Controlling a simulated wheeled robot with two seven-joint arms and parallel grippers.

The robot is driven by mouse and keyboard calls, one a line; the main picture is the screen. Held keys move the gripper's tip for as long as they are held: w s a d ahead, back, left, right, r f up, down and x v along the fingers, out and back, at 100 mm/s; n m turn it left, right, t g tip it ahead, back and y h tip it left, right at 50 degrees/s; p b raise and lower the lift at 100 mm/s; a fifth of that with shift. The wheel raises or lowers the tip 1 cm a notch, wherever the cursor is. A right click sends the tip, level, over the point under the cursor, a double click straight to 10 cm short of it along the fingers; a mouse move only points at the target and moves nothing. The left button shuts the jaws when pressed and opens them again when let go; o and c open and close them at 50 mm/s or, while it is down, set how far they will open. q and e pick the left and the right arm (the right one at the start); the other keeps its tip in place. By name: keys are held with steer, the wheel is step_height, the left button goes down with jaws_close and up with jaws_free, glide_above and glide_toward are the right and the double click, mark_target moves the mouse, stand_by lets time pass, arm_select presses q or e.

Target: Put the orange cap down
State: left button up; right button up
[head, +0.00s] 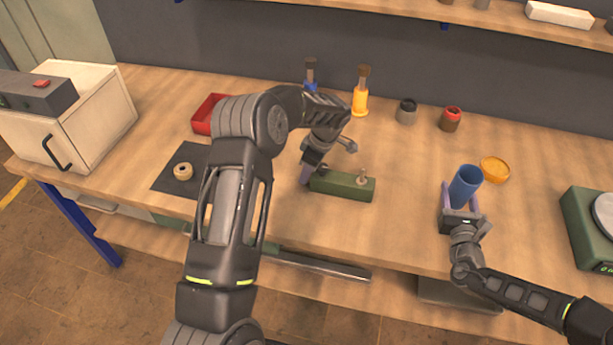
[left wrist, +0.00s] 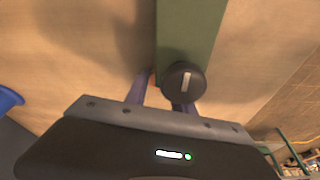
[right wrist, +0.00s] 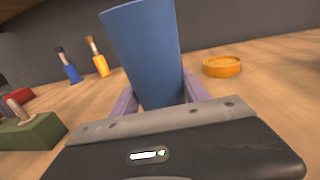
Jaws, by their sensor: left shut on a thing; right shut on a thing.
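A round, shallow orange piece like a cap (head: 494,169) lies flat on the bench, right of the blue cup (head: 466,185). It also shows in the right wrist view (right wrist: 222,67). My right gripper (head: 461,205) is shut on the blue cup, which stands upright between its fingers. My left gripper (head: 306,172) is low at the left end of the green block (head: 335,185). In the left wrist view its fingers (left wrist: 160,95) are shut on a small orange-red thing (left wrist: 153,78). That thing is mostly hidden, and I cannot tell whether it is a cap. A dark round knob (left wrist: 184,82) overlaps it there.
A yellow bottle (head: 360,102), a grey jar (head: 406,111) and a red-topped brown jar (head: 451,119) stand at the back. A red tray (head: 208,114) and a ring on a dark mat (head: 166,185) are left. A green scale (head: 583,228) is right. The bench's front middle is clear.

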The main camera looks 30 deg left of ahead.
arm_select(q)
jaws_close()
step_height(320, 180, up, 10)
stand_by(0.6)
stand_by(0.8)
